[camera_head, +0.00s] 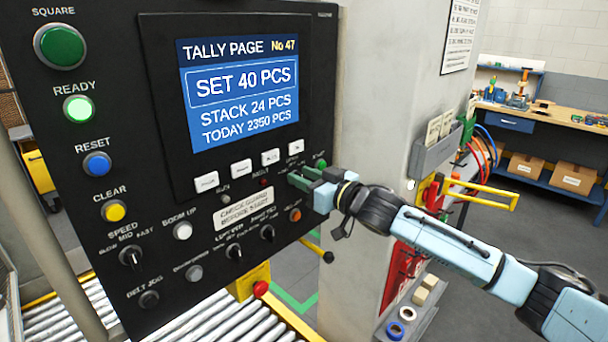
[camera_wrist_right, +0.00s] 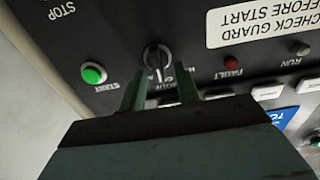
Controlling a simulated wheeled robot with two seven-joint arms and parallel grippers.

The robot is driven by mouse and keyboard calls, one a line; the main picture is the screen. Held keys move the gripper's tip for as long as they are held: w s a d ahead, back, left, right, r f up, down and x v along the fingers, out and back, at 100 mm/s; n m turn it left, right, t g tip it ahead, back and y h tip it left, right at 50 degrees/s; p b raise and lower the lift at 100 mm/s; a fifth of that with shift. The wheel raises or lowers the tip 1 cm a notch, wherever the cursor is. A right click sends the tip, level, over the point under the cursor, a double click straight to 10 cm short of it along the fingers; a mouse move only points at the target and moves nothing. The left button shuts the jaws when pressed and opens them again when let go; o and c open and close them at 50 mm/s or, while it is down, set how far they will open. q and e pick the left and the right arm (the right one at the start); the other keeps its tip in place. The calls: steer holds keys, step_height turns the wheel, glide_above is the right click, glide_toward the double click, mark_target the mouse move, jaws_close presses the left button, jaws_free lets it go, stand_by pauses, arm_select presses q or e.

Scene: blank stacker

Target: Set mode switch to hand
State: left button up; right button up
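The mode switch (camera_wrist_right: 157,57) is a small dark rotary knob on the black panel. In the right wrist view, which shows the panel upside down, it sits just beyond my fingertips, with its lettering partly covered by the fingers. I cannot tell for sure which position its pointer marks. My right gripper (camera_head: 306,178) is at the panel's lower right, below the screen, and hides the switch in the head view. In the wrist view its two green fingers (camera_wrist_right: 163,88) are apart with nothing between them, lined up around the knob's place; contact is not clear. My left gripper is out of view.
A green START button (camera_wrist_right: 93,72) and a red FAULT lamp (camera_wrist_right: 231,62) flank the switch. White keys (camera_head: 241,169) sit above it in the head view, and more knobs (camera_head: 234,252) below. A yellow bracket with a red button (camera_head: 260,288) hangs under the panel.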

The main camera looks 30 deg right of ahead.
steer(key=shift+w+a, duration=0.1)
steer(key=shift+w, duration=0.1)
jaws_close()
steer(key=shift+n, duration=0.3)
steer(key=n+p, duration=0.1)
steer(key=n, duration=0.1)
steer(key=n+p, duration=0.1)
steer(key=n, duration=0.2)
steer(key=a+n+p, duration=0.1)
steer(key=n, duration=0.2)
steer(key=shift+s+f+p, duration=0.2)
steer(key=shift+f+p, duration=0.05)
steer(key=shift+p, duration=0.15)
steer(key=shift+n, duration=0.3)
